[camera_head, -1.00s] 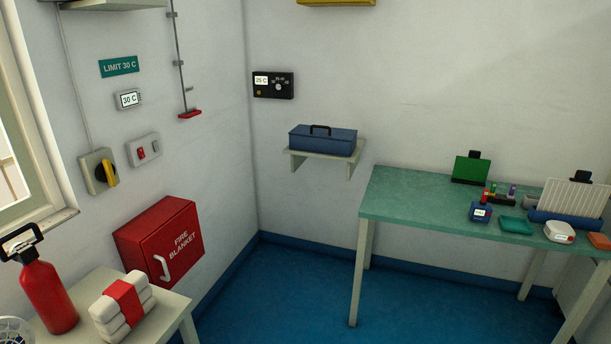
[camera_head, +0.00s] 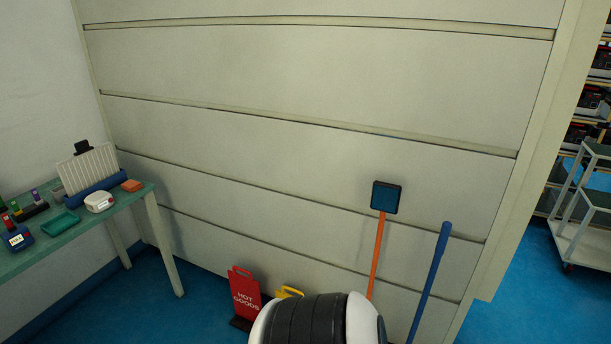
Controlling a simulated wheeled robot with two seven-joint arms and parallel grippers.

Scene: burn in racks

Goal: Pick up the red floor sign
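The red floor sign (camera_head: 244,292), lettered "HOT GOODS", stands upright on the blue floor against the pale panelled wall, low in the middle of the head view. It has a dark base. A yellow sign (camera_head: 289,292) stands just to its right, mostly hidden behind a white and black rounded part of my own body at the bottom edge. That part comes close to the red sign's lower right side in the picture. Neither of my grippers shows.
A green-topped table (camera_head: 136,193) with small items stands at the left. An orange-handled tool (camera_head: 377,250) with a dark square head and a blue pole (camera_head: 431,278) lean on the wall to the right. A white trolley (camera_head: 582,240) and racks stand at the far right.

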